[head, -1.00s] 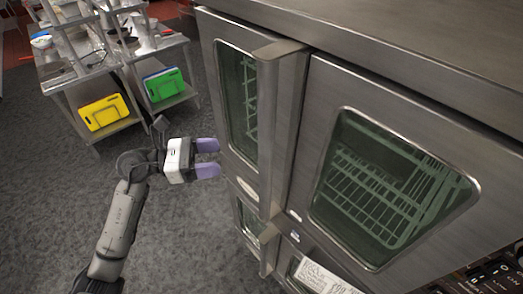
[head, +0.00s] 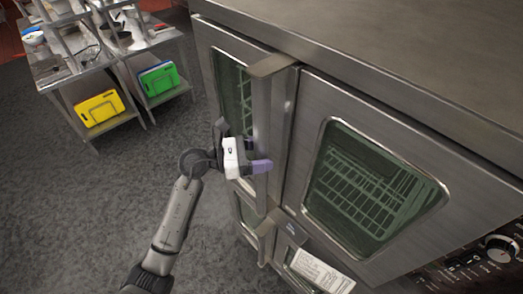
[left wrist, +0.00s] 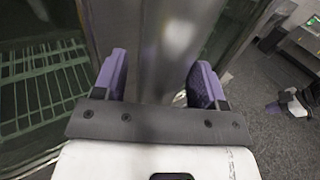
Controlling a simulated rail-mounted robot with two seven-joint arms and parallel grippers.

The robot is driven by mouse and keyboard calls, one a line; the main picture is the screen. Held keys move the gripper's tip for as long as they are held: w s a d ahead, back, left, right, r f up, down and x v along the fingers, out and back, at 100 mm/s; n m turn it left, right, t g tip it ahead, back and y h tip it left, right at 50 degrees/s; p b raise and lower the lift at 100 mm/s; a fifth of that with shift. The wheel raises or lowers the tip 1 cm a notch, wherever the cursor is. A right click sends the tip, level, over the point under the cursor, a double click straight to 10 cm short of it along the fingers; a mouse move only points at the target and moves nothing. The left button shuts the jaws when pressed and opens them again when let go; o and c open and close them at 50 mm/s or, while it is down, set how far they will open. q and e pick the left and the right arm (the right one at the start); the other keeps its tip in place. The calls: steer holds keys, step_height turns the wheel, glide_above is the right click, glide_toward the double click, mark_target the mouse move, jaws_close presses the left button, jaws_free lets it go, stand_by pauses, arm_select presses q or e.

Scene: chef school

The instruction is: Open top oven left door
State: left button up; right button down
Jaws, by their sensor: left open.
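The top oven's left door (head: 215,55) is steel with a dark glass window and looks shut. Its tall vertical handle bar (head: 262,110) runs along the door's right edge. My left gripper (head: 262,166) has purple fingers and is at the handle, in its lower part. In the left wrist view, the handle (left wrist: 172,50) stands between the open fingers of the left gripper (left wrist: 160,75), with gaps showing on both sides. A small white and purple gripper (left wrist: 287,104), apparently my right one, shows at the right edge of that view. Its jaws are too small to read.
The top right door (head: 375,185), with racks behind glass, adjoins on the right. Lower oven doors sit below, with a paper note (head: 318,272). Knobs (head: 501,249) are at lower right. Metal tables with yellow (head: 99,107) and green boards stand at back left. Grey floor lies clear between.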

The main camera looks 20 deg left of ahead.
arm_select(q)
jaws_close()
stand_by(0.7)
